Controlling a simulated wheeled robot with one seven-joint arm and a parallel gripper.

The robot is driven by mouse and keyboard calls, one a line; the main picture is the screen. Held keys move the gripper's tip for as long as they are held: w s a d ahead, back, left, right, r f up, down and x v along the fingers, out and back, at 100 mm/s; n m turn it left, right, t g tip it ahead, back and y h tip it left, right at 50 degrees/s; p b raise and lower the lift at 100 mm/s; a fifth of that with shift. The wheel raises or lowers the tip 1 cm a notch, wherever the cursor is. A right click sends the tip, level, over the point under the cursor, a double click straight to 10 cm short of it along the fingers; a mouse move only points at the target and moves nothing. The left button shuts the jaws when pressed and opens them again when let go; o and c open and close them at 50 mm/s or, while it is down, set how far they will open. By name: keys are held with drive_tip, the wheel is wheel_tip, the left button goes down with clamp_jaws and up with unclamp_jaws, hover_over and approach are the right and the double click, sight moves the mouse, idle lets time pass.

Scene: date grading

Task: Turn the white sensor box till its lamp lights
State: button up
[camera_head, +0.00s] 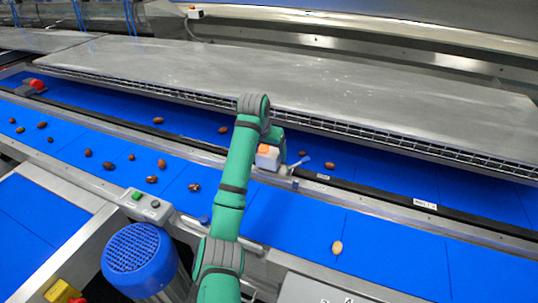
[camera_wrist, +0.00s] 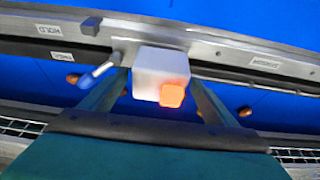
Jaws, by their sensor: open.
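The white sensor box (camera_head: 267,161) sits on the metal rail between the two blue belts. It also shows in the wrist view (camera_wrist: 155,64), with an orange lamp (camera_wrist: 172,94) at its lower right corner. The lamp looks bright and glowing there, and its orange patch (camera_head: 263,149) shows in the head view too. My gripper (camera_wrist: 158,80) is open, with one finger on each side of the box. I cannot tell whether either finger touches it. My arm comes over the box from the front in the head view.
A small lever with a blue grip (camera_wrist: 87,82) stands on the rail left of the box in the wrist view. Brown dates (camera_head: 109,166) lie scattered on the blue belts. A metal cover (camera_head: 330,95) lies behind, and a blue motor (camera_head: 138,248) stands in front.

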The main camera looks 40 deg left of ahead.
drive_tip(key=v, duration=0.9)
drive_tip(key=shift+d, duration=0.2)
drive_tip(key=shift+a, duration=0.15)
